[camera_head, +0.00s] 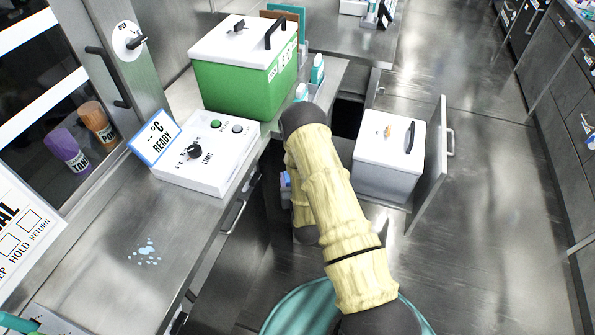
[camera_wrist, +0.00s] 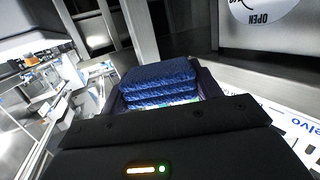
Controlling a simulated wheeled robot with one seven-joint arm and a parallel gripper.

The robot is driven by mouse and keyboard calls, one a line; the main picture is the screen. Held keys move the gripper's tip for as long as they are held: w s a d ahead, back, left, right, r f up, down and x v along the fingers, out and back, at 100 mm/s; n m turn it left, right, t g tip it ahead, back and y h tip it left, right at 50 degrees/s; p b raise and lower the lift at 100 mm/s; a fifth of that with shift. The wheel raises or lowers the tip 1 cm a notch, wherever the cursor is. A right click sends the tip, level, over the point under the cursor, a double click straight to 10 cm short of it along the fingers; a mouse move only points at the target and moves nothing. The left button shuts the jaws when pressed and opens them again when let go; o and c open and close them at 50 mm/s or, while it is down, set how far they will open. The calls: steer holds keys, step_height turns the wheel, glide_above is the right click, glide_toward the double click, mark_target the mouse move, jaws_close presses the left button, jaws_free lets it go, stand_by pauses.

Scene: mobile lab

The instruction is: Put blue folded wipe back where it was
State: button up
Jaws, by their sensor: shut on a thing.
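The blue folded wipe (camera_wrist: 160,82) shows in the wrist view as a stack of dark blue textured layers. It sits between the dark fingers of my gripper (camera_wrist: 162,94), which is shut on it. In the head view my pale yellow arm reaches down past the counter's front edge, and the gripper and the wipe cannot be made out there. A patch of pale blue droplets (camera_head: 147,252) lies on the steel counter (camera_head: 105,285).
A white control box (camera_head: 208,158) and a green bin with white lid (camera_head: 245,85) stand on the counter. A white lidded box (camera_head: 388,160) sits in an open drawer or cabinet, whose front panel (camera_head: 428,160) juts into the aisle. The floor at right is clear.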

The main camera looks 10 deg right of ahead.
steer(key=shift+n+y, duration=0.4)
steer(key=shift+y, duration=0.2)
step_height(320, 180, up, 8)
steer(key=p, duration=0.9)
steer(key=shift+d+f, duration=0.1)
steer(key=shift+d, duration=0.05)
steer(key=shift+f, duration=0.15)
